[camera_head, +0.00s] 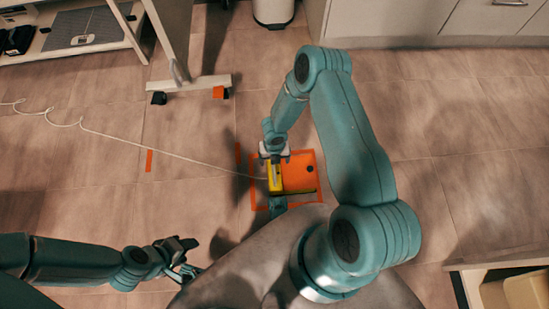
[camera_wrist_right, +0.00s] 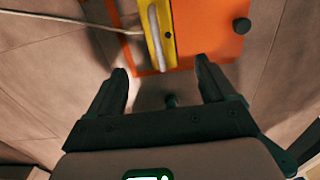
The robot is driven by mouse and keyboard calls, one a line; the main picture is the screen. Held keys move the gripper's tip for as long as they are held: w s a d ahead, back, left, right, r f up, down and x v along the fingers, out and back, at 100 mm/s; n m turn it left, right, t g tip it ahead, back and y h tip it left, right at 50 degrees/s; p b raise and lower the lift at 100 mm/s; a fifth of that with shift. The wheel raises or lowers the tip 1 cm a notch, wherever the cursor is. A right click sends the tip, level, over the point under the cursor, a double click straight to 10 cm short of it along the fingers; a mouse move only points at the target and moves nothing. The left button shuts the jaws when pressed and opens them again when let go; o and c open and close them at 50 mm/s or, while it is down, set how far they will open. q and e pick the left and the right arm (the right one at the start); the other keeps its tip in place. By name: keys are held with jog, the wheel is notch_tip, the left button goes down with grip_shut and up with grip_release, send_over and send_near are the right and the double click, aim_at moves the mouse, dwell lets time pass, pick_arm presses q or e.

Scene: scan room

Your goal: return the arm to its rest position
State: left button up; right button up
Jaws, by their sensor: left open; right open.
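My right arm (camera_head: 350,140) reaches out from the lower right over the floor, bent at its elbow. My right gripper (camera_head: 275,158) is above the upper left of an orange plate (camera_head: 302,163). In the right wrist view its two fingers (camera_wrist_right: 163,72) are apart with nothing held between them. A yellow block (camera_wrist_right: 168,50) with a pale grey bar on it lies on the plate, beyond the fingertips. My left gripper (camera_head: 188,262) is open and empty at the lower left, its arm stretched in low from the left edge.
A white cable (camera_head: 115,138) runs over the tiled floor to the yellow block. A white-legged stand (camera_head: 190,84) with casters is at the upper left, and a cabinet (camera_head: 400,18) at the top right. An open box (camera_head: 490,285) is at the lower right.

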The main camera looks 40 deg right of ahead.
dwell(0.3)
jog(key=s+a+r+m+y, duration=0.2)
jog(key=s+a+r+m, duration=0.5)
jog(key=m, duration=0.5)
jog(key=s+a+r+m+y, duration=0.3)
jog(key=s+a+r+m, duration=0.35)
jog(key=m, duration=0.55)
notch_tip(320, 180, up, 30)
jog(key=w+a+m+h+p, duration=0.1)
jog(key=m+p, duration=0.6)
jog(key=p, duration=2.2)
jog(key=shift+f+m+p, duration=0.2)
jog(key=shift+m+p, duration=0.2)
